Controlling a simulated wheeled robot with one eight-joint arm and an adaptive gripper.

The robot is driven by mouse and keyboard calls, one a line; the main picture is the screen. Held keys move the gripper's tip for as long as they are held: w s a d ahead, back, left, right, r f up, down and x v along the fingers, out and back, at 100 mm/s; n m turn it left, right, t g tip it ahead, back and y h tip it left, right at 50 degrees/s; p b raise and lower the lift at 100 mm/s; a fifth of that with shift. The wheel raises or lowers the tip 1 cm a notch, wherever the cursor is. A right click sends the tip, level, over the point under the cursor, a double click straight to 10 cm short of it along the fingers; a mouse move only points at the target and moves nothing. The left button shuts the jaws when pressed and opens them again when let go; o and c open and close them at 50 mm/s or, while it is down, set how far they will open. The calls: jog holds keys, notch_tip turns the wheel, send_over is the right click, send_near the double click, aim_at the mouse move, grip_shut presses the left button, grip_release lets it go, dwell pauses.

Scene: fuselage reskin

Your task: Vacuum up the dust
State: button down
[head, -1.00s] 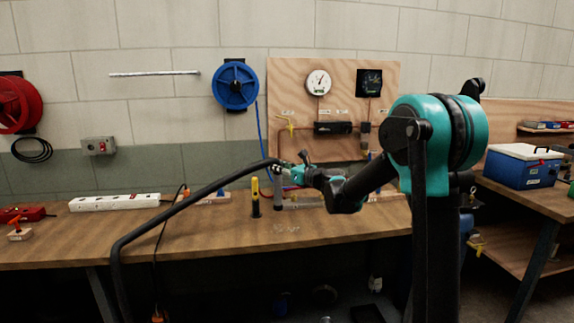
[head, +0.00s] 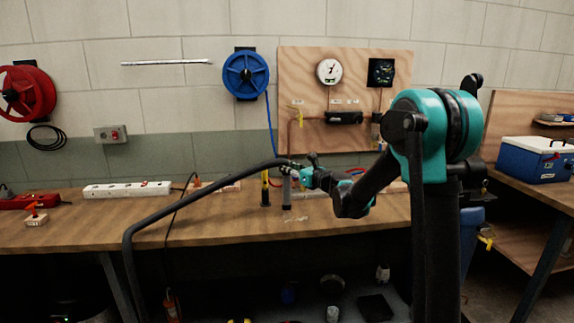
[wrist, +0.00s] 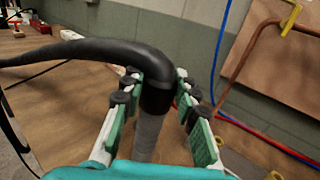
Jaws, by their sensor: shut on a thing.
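The vacuum's black hose (head: 128,245) rises from the lower left and arches over the bench to my gripper (head: 290,173). It ends in an upright grey wand (head: 287,190) with a dark tip at or just above the bench top. In the wrist view my gripper (wrist: 157,98) has its fingers shut around the hose end's black collar, with the grey wand (wrist: 147,138) below. The dust (head: 295,218) shows as faint pale specks on the wooden bench, just in front of the wand tip. I cannot tell whether the tip touches the bench.
A yellow-and-black tool (head: 265,188) stands close left of the wand. A white power strip (head: 127,189) and a red box (head: 20,201) lie further left on the bench (head: 190,230). A plywood gauge panel (head: 300,95) stands behind. The bench front is mostly clear.

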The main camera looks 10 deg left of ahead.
jog(key=shift+f, duration=1.1)
jog(key=shift+s+d, duration=0.65)
jog(key=shift+d, duration=3.15)
notch_tip(320, 180, up, 8)
jog(key=shift+f, duration=0.2)
jog(key=shift+a+r, duration=0.1)
